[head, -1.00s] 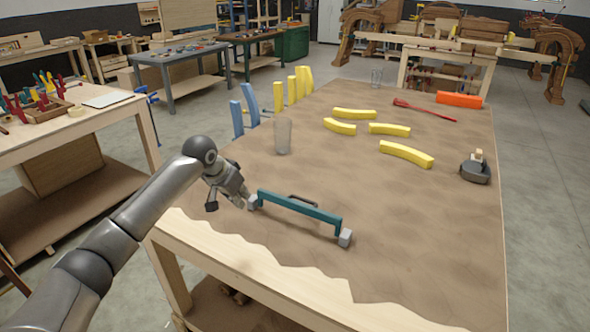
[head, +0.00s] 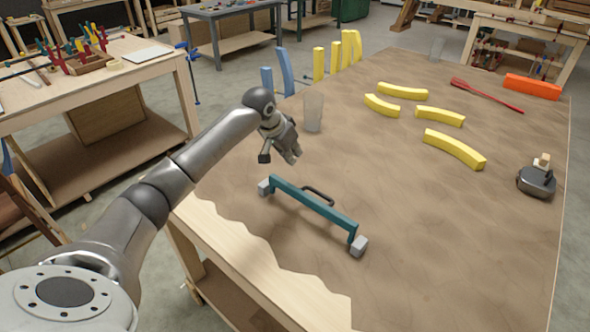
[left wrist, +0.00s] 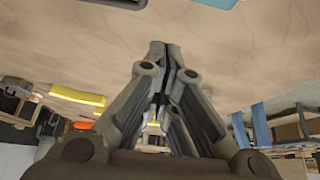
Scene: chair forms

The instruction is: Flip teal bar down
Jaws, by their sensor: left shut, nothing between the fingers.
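The teal bar (head: 312,206) spans between two small grey blocks, the left one (head: 264,187) and the right one (head: 358,246), near the front of the brown-covered table. A dark curved handle (head: 318,195) shows just behind the bar. I cannot tell the bar's exact tilt. My left gripper (head: 293,157) is shut and empty, beyond the bar's left end and apart from it. In the left wrist view its closed fingers (left wrist: 172,52) point at the brown surface, and a bit of teal (left wrist: 216,3) shows at the top edge. My right gripper is not in view.
A clear glass (head: 313,112) stands behind my left gripper. Several yellow curved pieces (head: 454,149), a red tool (head: 485,94), an orange block (head: 531,87) and a dark tool (head: 536,181) lie farther off. The brown cover (head: 430,240) right of the bar is clear.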

